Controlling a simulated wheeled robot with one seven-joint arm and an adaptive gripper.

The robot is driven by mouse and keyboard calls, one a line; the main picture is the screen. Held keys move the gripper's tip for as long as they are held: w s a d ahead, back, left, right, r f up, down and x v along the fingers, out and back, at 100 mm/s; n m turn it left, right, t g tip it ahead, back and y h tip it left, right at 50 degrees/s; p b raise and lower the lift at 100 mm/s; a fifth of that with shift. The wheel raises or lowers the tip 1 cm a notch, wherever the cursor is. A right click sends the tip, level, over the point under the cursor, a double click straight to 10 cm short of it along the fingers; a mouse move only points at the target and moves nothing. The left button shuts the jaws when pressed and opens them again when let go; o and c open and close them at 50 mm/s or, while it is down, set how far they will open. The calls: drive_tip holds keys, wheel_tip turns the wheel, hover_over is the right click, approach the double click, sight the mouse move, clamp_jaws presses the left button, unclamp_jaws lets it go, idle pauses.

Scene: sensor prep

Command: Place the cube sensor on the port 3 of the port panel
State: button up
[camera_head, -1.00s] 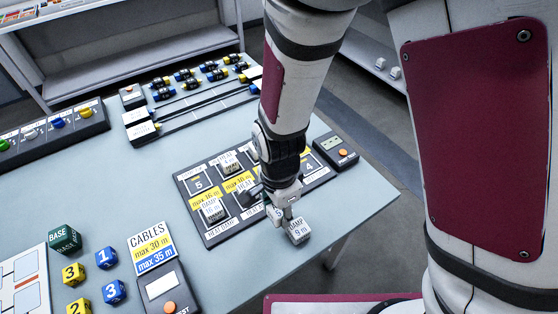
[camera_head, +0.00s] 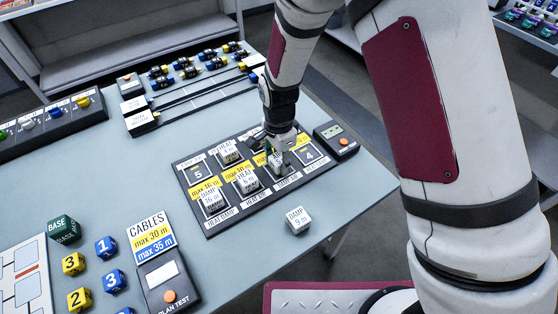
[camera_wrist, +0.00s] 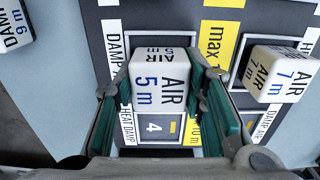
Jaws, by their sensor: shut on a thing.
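My gripper (camera_head: 276,160) is shut on a white cube sensor (camera_wrist: 158,82) marked "AIR 5 m", its green finger pads on both sides of it in the wrist view. In the head view the held cube (camera_head: 276,165) is mostly hidden by the fingers. It is over the right part of the dark port panel (camera_head: 213,228), beside the port marked 4 (camera_head: 310,155). In the wrist view port 4 (camera_wrist: 154,128) shows just below the cube. I cannot tell whether the cube touches the panel. The port under it is hidden, its number unreadable.
A "DAMP 9 m" cube (camera_head: 298,220) lies on the table in front. A tester box (camera_head: 337,140) stands at the panel's right.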

drive_tip(key=shift+f, duration=0.35)
drive_tip(key=shift+f, duration=0.25)
drive_tip(key=o, duration=1.2)
drive_tip(key=shift+f, duration=0.15)
drive_tip(key=shift+r, duration=0.2)
